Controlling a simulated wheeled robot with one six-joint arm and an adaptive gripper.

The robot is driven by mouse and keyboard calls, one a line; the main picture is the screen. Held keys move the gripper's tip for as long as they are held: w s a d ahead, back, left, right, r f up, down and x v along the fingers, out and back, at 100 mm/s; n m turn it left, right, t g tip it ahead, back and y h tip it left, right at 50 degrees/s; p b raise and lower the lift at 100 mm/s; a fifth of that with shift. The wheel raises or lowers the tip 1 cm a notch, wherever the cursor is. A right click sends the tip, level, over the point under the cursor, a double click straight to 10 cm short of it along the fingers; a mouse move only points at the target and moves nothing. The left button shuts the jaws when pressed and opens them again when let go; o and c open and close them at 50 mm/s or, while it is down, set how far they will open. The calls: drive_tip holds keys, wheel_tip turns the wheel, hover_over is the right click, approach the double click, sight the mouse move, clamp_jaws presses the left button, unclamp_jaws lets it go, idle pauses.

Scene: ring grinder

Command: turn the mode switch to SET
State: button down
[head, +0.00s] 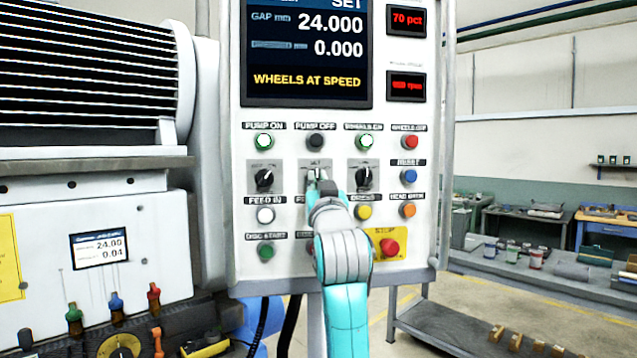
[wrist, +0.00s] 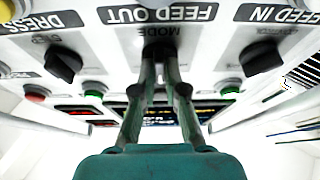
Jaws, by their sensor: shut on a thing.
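The mode switch (head: 316,172) is the middle one of three rotary switches on the white control panel (head: 232,200). My gripper (head: 319,188) covers most of its knob in the head view. In the wrist view, which shows the panel upside down, the dark knob of the mode switch (wrist: 159,47) sits under the MODE label. The two fingers of my gripper (wrist: 160,60) are shut on it, one on each side. The knob's exact pointer angle is hidden by the fingers. The display (head: 307,50) shows SET at its cut-off top edge.
A left rotary switch (head: 264,180) and a right rotary switch (head: 364,179) flank the mode switch. Several push buttons surround them, including a blue one (head: 409,176) and a yellow one (head: 363,211). The red stop button (head: 389,247) is close to my arm's right side.

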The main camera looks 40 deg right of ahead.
idle(0.4)
drive_tip(key=c, duration=1.2)
unclamp_jaws()
drive_tip(key=shift+w+f, duration=0.1)
drive_tip(key=v, duration=1.2)
